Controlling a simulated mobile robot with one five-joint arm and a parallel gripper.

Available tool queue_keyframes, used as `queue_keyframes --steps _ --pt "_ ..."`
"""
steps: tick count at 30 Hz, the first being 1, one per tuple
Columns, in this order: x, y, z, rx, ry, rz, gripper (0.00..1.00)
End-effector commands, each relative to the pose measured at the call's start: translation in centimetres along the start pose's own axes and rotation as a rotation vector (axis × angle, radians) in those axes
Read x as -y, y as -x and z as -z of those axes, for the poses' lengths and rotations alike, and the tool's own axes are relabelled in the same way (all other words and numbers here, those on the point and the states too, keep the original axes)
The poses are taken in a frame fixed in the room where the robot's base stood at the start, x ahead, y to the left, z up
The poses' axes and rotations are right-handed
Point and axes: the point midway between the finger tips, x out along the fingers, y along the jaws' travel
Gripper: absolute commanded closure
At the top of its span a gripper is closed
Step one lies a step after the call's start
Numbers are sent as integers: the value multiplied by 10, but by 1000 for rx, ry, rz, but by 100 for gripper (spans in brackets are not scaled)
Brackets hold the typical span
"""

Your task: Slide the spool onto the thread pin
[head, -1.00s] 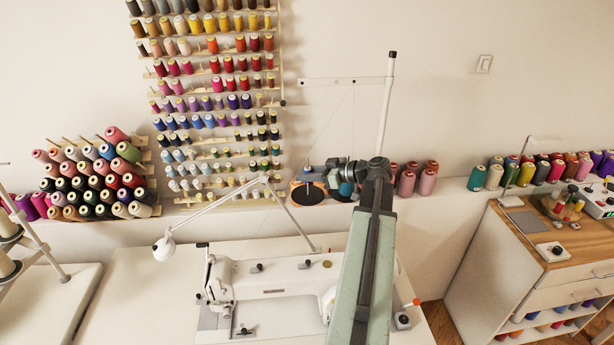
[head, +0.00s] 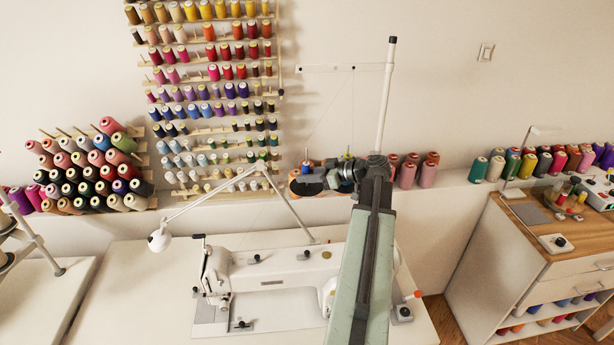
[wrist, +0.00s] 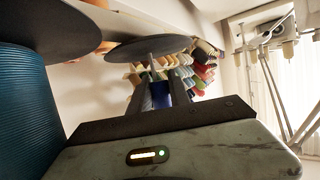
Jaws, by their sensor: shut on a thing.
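My gripper (wrist: 164,94) is shut on a small blue spool (wrist: 179,92), which shows partly between its fingers in the wrist view. A thin pale thread pin (wrist: 151,47) stands at a black disc (wrist: 132,48) just beyond the fingers. Whether the spool touches the pin, I cannot tell. A large teal cone of thread (wrist: 25,100) with another black disc (wrist: 55,22) fills the left of the wrist view. In the head view my gripper (head: 312,181) is at the thread stand (head: 388,95); the held spool is not clear there.
The sewing machine (head: 270,268) stands on the white table (head: 120,290) below my arm. A lamp (head: 160,240) reaches over it. A wall rack (head: 215,160) of several spools is behind. More cones (head: 427,175) stand on the ledge right of my arm.

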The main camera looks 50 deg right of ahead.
Motion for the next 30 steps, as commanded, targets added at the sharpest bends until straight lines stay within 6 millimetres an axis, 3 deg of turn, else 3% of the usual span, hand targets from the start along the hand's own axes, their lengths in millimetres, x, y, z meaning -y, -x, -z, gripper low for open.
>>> queue_keyframes --steps 1,2,4,14,24,30 --pt "4 -3 -8 24 1 18 100" --pt "4 -3 -8 24 2 17 72" --pt "4 -3 -8 23 2 16 52" --pt "0 0 -4 19 4 6 52" --pt "2 62 1 20 4 4 52" --pt "6 78 -1 20 4 12 52"
